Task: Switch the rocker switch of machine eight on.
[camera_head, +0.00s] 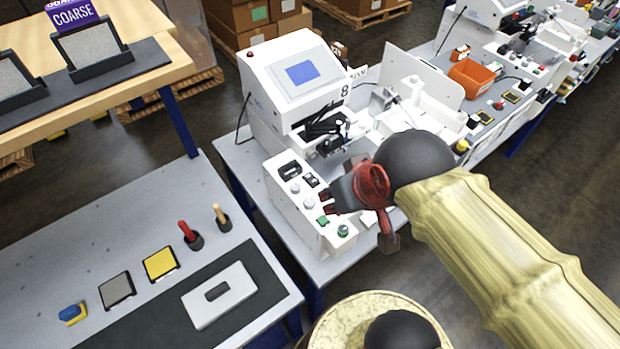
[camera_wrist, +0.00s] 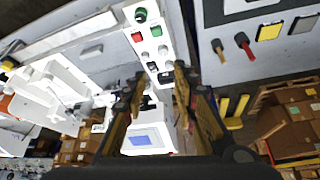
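Machine eight (camera_head: 290,78), a white plotter with a blue screen and an "8" label, stands on the table in the head view. Its control box (camera_head: 290,212) in front carries a larger black fitting (camera_head: 290,170) and a smaller black switch (camera_head: 311,181). Both also show in the wrist view, the larger (camera_wrist: 165,77) between my fingers and the smaller (camera_wrist: 152,66) beside it. I cannot tell surely which is the rocker or its position. My gripper (camera_wrist: 157,80) is open and empty, its fingers spread over the box. In the head view my gripper (camera_head: 358,214) covers the box's right side.
White knobs (camera_head: 309,202), a red button (camera_head: 325,197), a green button (camera_head: 322,220) and a green knob (camera_head: 343,231) sit close by on the box. A grey side table (camera_head: 60,225) with pads and tools is at left. More machines (camera_head: 485,12) stand at upper right.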

